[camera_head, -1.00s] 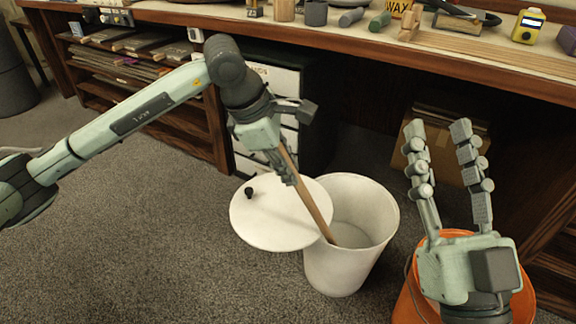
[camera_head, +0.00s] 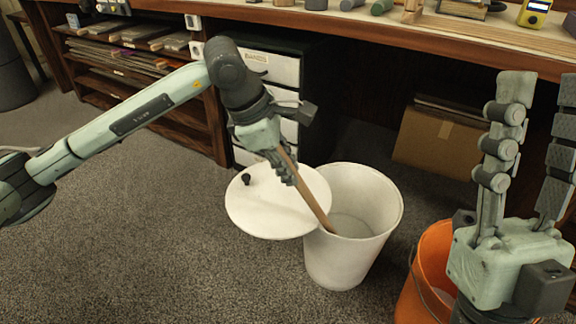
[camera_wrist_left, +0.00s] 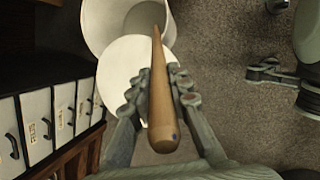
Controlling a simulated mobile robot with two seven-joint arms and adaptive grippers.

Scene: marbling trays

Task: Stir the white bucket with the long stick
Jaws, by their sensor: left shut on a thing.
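The white bucket (camera_head: 352,262) stands on the carpet and is open at the top. Its white lid (camera_head: 262,215) with a black knob sits tilted at the left side of the rim, partly off the opening. My left gripper (camera_head: 287,170) is shut on the long wooden stick (camera_head: 312,205), which slants down with its lower end inside the bucket. The stick also shows in the left wrist view (camera_wrist_left: 161,95), between the fingers. The stick's lower tip is hard to make out inside the bucket. My right gripper (camera_head: 535,110) is open and empty, fingers up, at the right.
An orange bucket (camera_head: 425,275) stands to the right, partly behind my right gripper. A workbench (camera_head: 400,30) with tools runs along the back, with white drawers (camera_head: 272,68) and a cardboard box (camera_head: 432,143) under it. Carpet is free at the front left.

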